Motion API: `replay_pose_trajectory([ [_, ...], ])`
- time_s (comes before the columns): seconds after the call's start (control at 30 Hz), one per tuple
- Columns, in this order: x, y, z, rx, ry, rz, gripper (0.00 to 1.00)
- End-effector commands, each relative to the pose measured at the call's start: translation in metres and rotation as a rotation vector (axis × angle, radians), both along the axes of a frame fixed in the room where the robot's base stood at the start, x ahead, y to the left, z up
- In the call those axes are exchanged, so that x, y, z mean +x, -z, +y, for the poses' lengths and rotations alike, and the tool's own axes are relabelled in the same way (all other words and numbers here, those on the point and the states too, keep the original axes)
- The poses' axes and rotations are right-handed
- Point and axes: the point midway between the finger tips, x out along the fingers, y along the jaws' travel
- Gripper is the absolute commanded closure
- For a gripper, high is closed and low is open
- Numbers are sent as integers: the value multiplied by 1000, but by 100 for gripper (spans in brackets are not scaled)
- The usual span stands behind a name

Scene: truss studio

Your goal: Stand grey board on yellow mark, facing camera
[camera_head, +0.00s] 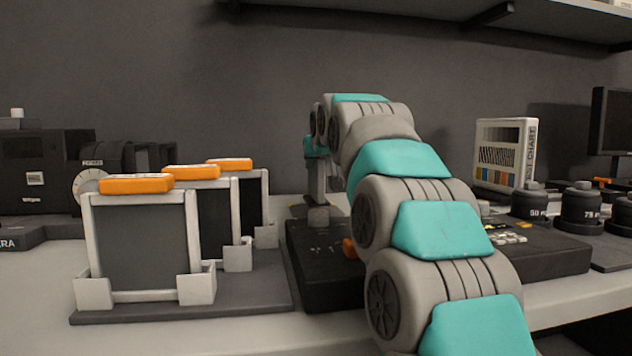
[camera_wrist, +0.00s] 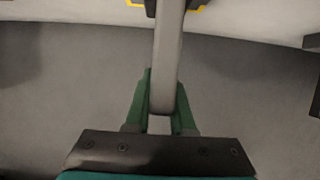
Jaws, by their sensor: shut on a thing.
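In the wrist view my gripper (camera_wrist: 163,82) has its green fingers shut on a narrow pale grey thing (camera_wrist: 168,50). It looks like the grey board seen edge-on. It runs up the picture to a dark patch with yellow corners (camera_wrist: 137,3), which looks like the yellow mark and is cut off by the top edge. I cannot tell whether the board touches it. In the head view my gripper (camera_head: 318,178) points down behind the black control panel, partly hidden by my arm. The board's face and the mark cannot be made out there.
A rack (camera_head: 245,296) at the left holds several dark framed panels with orange tops. The black control panel (camera_head: 318,262) lies in the middle. A test chart (camera_head: 505,152), black weights (camera_head: 581,208) and a monitor (camera_head: 612,120) stand at the right. A camera (camera_head: 35,170) is far left.

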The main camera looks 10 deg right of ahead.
Motion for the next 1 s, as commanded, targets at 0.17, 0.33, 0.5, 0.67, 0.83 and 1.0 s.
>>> replay_pose_trajectory([
  [0.17, -1, 19, 0, 0, 0, -3, 100],
  [0.33, 0, 17, 0, 0, 0, -3, 100],
  [0.5, 0, 21, 0, 0, 0, -3, 100],
  [0.67, 0, 20, 0, 1, -1, -3, 61],
  [0.83, 0, 21, 0, 1, -1, -2, 48],
  [1.0, 0, 21, 0, 1, 0, -2, 48],
])
